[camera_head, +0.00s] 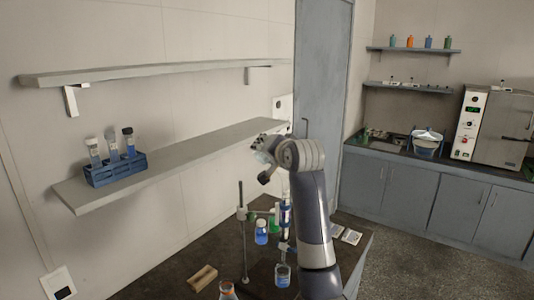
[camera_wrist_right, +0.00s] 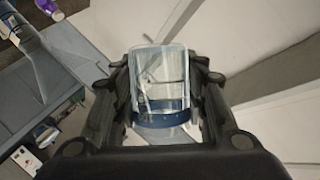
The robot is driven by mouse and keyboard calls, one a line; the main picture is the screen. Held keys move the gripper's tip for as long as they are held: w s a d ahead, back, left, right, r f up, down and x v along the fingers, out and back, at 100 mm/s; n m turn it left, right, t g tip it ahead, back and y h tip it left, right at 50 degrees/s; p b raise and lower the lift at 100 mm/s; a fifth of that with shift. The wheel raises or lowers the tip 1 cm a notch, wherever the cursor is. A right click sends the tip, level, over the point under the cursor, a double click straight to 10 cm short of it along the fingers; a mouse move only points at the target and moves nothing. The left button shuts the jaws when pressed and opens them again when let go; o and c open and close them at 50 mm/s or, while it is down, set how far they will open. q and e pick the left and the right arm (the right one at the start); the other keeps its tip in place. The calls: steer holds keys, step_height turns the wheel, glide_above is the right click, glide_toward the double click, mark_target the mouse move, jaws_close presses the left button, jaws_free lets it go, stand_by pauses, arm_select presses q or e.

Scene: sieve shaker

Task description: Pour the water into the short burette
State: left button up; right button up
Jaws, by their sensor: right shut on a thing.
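My right gripper (camera_wrist_right: 157,95) is shut on a clear glass vessel (camera_wrist_right: 160,65) with a dark blue band low on it in the wrist view. In the head view my right gripper (camera_head: 266,153) is raised in front of the shelf, above the table, and its tips are small and partly hidden. On the table below, a stand with a clamp (camera_head: 243,214) and an upright tube (camera_head: 285,213) with blue parts are partly behind my right arm. I cannot tell which is the short burette. The water level in the held vessel is unclear. My left gripper is not in view.
A blue flask (camera_head: 261,236), a beaker with blue liquid (camera_head: 282,276) and an orange-tinted flask (camera_head: 227,291) stand on the dark table. A wooden block (camera_head: 202,278) lies at its left. A blue tube rack (camera_head: 116,170) sits on the lower wall shelf (camera_head: 190,155).

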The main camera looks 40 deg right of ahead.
steer(key=shift+m+t+y+b, duration=0.5)
steer(key=shift+m+t+b, duration=0.3)
steer(key=shift+m+b, duration=1.15)
steer(key=shift+s+d+f+m+t+b, duration=0.1)
steer(key=shift+f+m+t+b, duration=0.3)
steer(key=shift+b, duration=0.9)
steer(key=shift+s+d+r+m+t+b, duration=0.15)
steer(key=shift+m+b, duration=0.4)
steer(key=shift+b, duration=0.7)
